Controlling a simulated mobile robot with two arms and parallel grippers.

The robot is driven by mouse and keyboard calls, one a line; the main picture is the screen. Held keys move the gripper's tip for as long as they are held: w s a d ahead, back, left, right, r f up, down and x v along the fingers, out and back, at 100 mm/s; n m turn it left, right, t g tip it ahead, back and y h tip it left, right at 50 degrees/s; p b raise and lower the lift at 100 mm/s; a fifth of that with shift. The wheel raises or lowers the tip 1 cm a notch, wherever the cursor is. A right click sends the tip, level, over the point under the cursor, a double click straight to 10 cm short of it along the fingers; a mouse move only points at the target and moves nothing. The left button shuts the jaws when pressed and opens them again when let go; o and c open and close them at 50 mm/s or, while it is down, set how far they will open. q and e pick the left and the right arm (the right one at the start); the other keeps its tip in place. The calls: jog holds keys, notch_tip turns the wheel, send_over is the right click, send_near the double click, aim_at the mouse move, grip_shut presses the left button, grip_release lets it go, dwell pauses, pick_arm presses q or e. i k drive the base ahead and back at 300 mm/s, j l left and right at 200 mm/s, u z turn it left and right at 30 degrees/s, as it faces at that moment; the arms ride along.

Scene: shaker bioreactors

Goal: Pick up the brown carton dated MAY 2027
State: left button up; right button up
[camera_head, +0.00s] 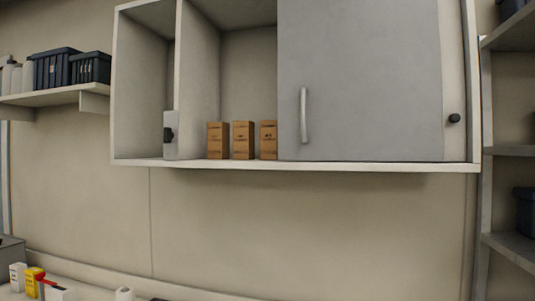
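Three brown cartons stand upright in a row on the floor of the wall cabinet's open section: a left carton (218,140), a middle carton (243,140) and a right carton (268,140). The right carton is next to the edge of the grey door, which may cover part of it. Each has dark print on its front, too small to read, so I cannot tell which is dated MAY 2027. Neither of my grippers is in view.
The grey sliding door (365,80) with a pale handle (304,115) covers the cabinet's right part. Dark bins (55,68) sit on a left shelf (60,96). Small items, including a yellow one (34,282), stand on the counter below. Right shelves (510,150) flank the cabinet.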

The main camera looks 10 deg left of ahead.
aim_at(243, 132)
jog(key=i+j+z, duration=0.15)
jog(key=j, duration=0.5)
jog(key=j+z, duration=0.15)
jog(key=j, duration=0.55)
